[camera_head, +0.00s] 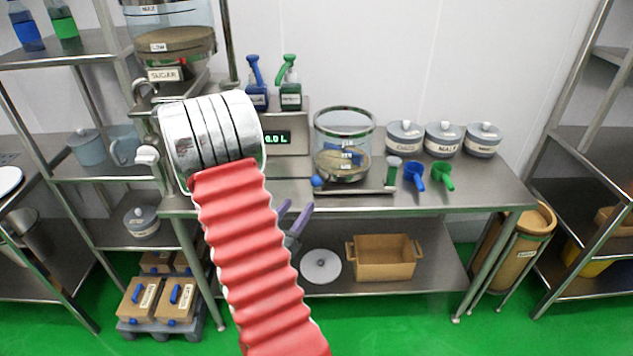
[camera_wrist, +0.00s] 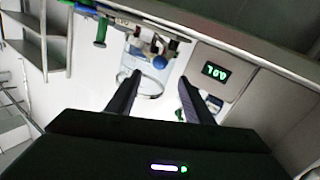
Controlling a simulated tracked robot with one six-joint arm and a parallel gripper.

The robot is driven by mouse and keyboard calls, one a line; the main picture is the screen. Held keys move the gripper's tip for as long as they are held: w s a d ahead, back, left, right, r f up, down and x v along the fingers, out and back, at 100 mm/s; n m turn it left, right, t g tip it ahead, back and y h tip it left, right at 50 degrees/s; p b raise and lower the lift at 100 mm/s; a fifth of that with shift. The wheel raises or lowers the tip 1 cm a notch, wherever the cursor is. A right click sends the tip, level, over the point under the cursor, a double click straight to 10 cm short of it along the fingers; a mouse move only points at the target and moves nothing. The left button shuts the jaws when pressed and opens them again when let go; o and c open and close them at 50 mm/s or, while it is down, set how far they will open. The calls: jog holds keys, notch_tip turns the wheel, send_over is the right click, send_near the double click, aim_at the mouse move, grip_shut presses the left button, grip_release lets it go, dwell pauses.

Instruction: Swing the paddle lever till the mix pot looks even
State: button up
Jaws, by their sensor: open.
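The mix pot (camera_head: 343,128) is a clear round vessel with a steel rim on the steel table, with a layer of tan contents low in it. Whether the contents are even cannot be made out. At its front is a blue ball knob (camera_head: 318,181), apparently the paddle lever's end; it also shows in the wrist view (camera_wrist: 158,47). My gripper (camera_head: 296,207) is open, its two dark fingers (camera_wrist: 160,77) apart, below and left-front of the pot. The knob lies beyond the fingertips in the wrist view, with nothing held between them. My arm hides part of the gripper.
Lidded jars (camera_head: 404,137) line the back. A display (camera_head: 277,138) and pump bottles stand left. The table's front edge (camera_head: 400,205) is close to my gripper.

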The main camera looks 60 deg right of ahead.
aim_at(313, 185)
jog(key=shift+d, duration=0.1)
jog(key=d, duration=1.3)
jog(key=shift+w+d, duration=0.2)
jog(key=shift+d, duration=0.1)
grip_shut()
